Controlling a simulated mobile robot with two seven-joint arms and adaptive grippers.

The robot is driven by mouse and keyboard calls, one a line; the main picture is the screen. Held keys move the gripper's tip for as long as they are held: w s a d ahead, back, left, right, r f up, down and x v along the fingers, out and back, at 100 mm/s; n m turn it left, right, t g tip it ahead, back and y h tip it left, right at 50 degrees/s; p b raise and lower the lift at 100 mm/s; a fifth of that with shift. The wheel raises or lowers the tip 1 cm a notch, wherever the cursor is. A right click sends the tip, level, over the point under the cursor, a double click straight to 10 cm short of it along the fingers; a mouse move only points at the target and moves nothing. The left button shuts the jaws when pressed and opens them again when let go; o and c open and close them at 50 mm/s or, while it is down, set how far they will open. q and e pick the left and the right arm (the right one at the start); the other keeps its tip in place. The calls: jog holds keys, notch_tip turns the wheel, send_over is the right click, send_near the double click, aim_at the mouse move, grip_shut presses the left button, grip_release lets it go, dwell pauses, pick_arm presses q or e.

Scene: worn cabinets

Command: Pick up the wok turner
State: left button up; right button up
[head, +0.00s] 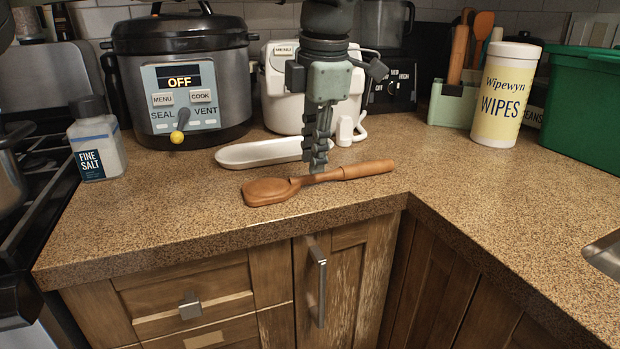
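The wok turner (272,190) is a brown wooden tool lying flat on the speckled countertop near its front edge. Its broad head is at the left and its handle points right and slightly back. My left gripper (317,168) points straight down from above. Its fingertips are at the turner's neck, between head and handle, and overlap its back edge in the picture. The fingers are seen nearly edge-on, one behind the other, so the gap between them is hidden. Whether they touch the turner is unclear. My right gripper is not in view.
A white oblong dish (258,153) lies just behind the turner. A pressure cooker (182,80), a white appliance (280,100) and a salt jar (96,142) stand behind and left. A wipes canister (505,95) and green bin (590,115) stand right. Counter right of the turner is clear.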

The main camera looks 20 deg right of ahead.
aim_at(310, 175)
pick_arm(q)
jog(key=f, duration=0.1)
jog(key=w+f, duration=0.1)
jog(key=f, duration=0.1)
jog(key=shift+f, duration=0.3)
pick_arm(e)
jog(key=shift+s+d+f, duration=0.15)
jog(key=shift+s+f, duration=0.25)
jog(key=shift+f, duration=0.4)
pick_arm(q)
grip_shut()
jog(key=shift+r, duration=0.15)
